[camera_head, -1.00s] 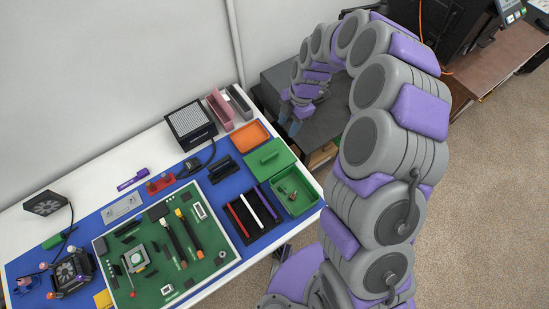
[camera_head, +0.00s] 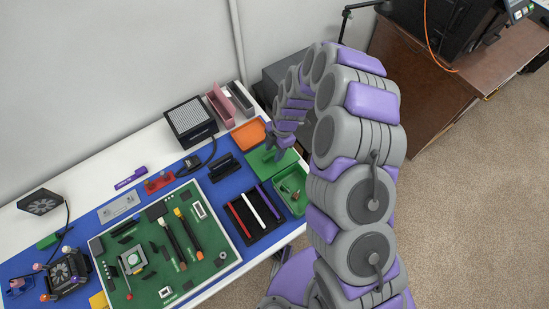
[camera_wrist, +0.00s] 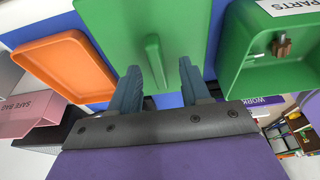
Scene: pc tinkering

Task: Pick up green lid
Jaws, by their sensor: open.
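The green lid (camera_head: 262,163) lies flat on the blue mat (camera_head: 222,192), between an orange tray and a green parts box. In the wrist view the green lid (camera_wrist: 112,22) shows a raised ridge handle (camera_wrist: 155,62) along its middle. My gripper (camera_wrist: 160,72) is open, its two fingers on either side of the handle, apart from it in the picture. How high the fingertips are above the lid is hard to tell. In the head view my gripper (camera_head: 275,146) is over the lid's upper edge and hides part of it.
The orange tray (camera_wrist: 68,62) is left of the lid and the green parts box (camera_wrist: 236,54), with a small brown part inside, is right. A pink holder (camera_head: 219,104) stands behind. A black tray (camera_head: 270,224) with pens and a green circuit board (camera_head: 150,235) lie nearby.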

